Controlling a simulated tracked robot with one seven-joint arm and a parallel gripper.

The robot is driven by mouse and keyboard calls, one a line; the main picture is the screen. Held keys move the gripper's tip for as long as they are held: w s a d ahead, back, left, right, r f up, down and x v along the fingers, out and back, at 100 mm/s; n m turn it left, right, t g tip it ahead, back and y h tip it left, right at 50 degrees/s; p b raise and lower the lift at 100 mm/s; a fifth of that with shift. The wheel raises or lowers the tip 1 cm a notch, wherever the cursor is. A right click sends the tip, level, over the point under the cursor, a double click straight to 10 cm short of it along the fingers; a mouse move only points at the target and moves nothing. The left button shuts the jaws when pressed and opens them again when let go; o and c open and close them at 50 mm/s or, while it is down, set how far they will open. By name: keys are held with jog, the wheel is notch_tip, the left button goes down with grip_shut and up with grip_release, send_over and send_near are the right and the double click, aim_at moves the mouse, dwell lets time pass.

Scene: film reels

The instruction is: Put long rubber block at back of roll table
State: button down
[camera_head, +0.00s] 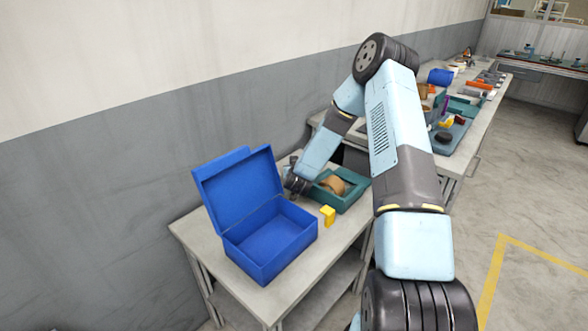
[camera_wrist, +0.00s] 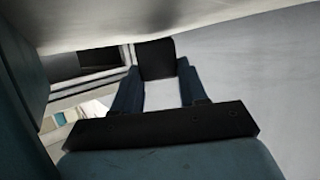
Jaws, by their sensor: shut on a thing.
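In the wrist view, a black block (camera_wrist: 156,59), the long rubber block by its look, is gripped between the two dark blue fingers of my gripper (camera_wrist: 157,82). In the head view my gripper (camera_head: 296,184) is low at the back of the near table (camera_head: 281,301), between the open blue box and the green tray. The tray (camera_head: 351,202) holds a brown roll (camera_head: 334,185). The block cannot be made out clearly in the head view, and I cannot tell whether it touches the tabletop.
The open blue box (camera_head: 262,262) stands left of my gripper, its lid raised. A small yellow block (camera_head: 327,216) stands in front of the tray. The grey wall (camera_head: 130,165) runs behind the table. A cluttered second table (camera_head: 480,112) lies beyond, right.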

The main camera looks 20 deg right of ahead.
jog(key=shift+s+f, duration=0.1)
jog(key=shift+f, duration=0.05)
jog(key=c, duration=0.5)
grip_release()
jog(key=shift+s+f, duration=0.1)
jog(key=shift+f, duration=0.05)
jog(key=shift+c, duration=0.2)
